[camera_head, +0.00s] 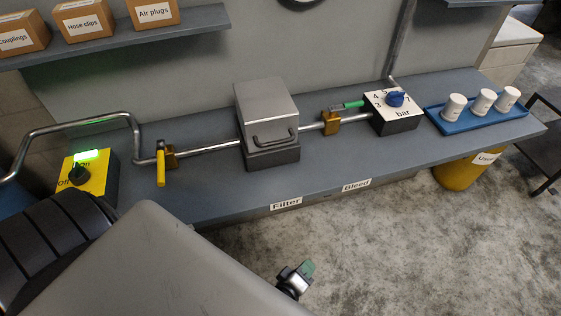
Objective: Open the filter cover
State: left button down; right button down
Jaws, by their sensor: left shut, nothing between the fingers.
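The filter housing is a grey metal box on the bench, above the "Filter" label (286,203). Its cover (266,105) sits down on a darker base (272,157) and looks closed. A dark bar handle (275,138) is on the cover's front face. My left gripper (303,271) is low in the picture, over the floor in front of the bench, well apart from the cover. It is small in view, shut and empty. My right gripper is not in view.
A pipe runs through the housing, with a yellow-handled valve (161,167) at left and a green-handled valve (347,106) at right. A yellow switch box (87,176), a bar dial box (396,113) and a blue tray (476,117) with white cups stand on the bench (215,197).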

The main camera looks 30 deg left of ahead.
pick_arm(q)
jog(key=w+r+n+t+y+b, duration=0.2)
jog(key=w+r+n+t+y, duration=0.25)
jog(key=r+n, duration=0.65)
jog(key=s+a+r+n+g+y+b, duration=0.1)
jog(key=a+r+n+g+y, duration=0.4)
jog(key=n, duration=0.6)
jog(key=s+a+r+n+g+y+b, duration=0.1)
jog(key=a+r+n+g+y, duration=0.15)
jog(key=r+n+y, duration=0.65)
jog(key=w+a+h+p, duration=0.1)
jog(key=w+a, duration=0.1)
jog(key=a, duration=0.1)
jog(key=w+a+n+t+h+p, duration=0.1)
jog(key=w+a+p, duration=0.1)
jog(key=w+a, duration=0.1)
jog(key=shift+w+a+r, duration=0.1)
jog(key=shift+w+a, duration=0.1)
jog(key=shift+w, duration=0.05)
jog(key=shift+w+a+r+p, duration=0.65)
jog(key=shift+a+r+p, duration=0.1)
jog(key=shift+r+p, duration=0.2)
jog(key=shift+w+a+r+p, duration=0.3)
jog(key=shift+a+r+p, duration=0.15)
jog(key=shift+r, duration=0.1)
jog(key=shift+d, duration=0.1)
